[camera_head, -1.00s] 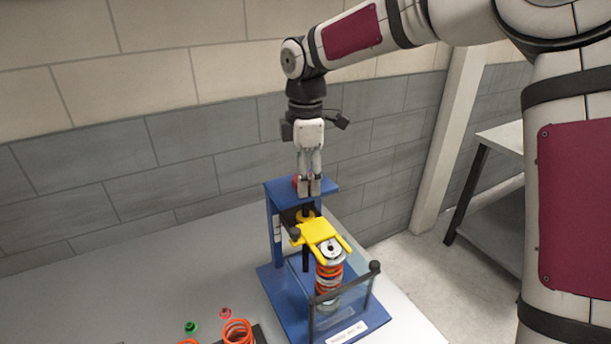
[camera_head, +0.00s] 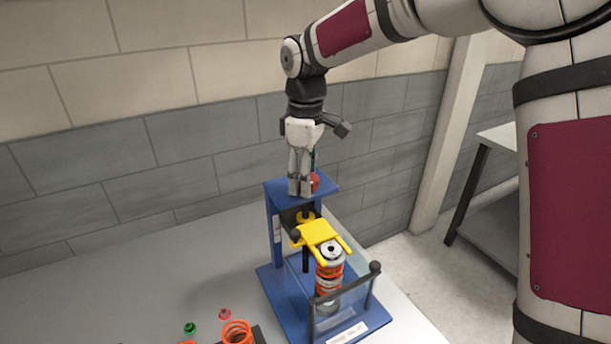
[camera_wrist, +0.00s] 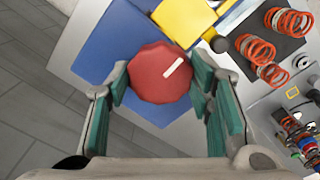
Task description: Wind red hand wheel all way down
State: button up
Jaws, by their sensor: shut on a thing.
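The red hand wheel (camera_head: 315,182) sits on top of the blue press frame (camera_head: 273,225). In the wrist view the wheel (camera_wrist: 150,75) shows as a faceted red knob with a white line pointing to the upper right. My gripper (camera_head: 300,190) points down at the wheel and is shut on it, with the teal-padded fingers (camera_wrist: 160,88) on two sides of its rim. In the head view the fingers cover part of the wheel. The yellow fork plate (camera_head: 320,232) is above a strut with an orange spring (camera_head: 328,288).
A clear guard (camera_head: 345,295) with dark posts stands before the strut. Loose orange springs (camera_head: 237,332), a green cap (camera_head: 190,328) and a red cap (camera_head: 225,314) lie at the front left. The table's left part (camera_head: 130,285) is clear. A grey wall is behind.

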jog(key=m, duration=0.3)
jog(key=shift+s+f+m, duration=0.1)
jog(key=shift+f+m, duration=0.05)
jog(key=shift+m, duration=0.25)
jog(key=m, duration=0.3)
jog(key=shift+m, duration=0.3)
jog(key=m, duration=0.6)
jog(key=shift+m, duration=1.6)
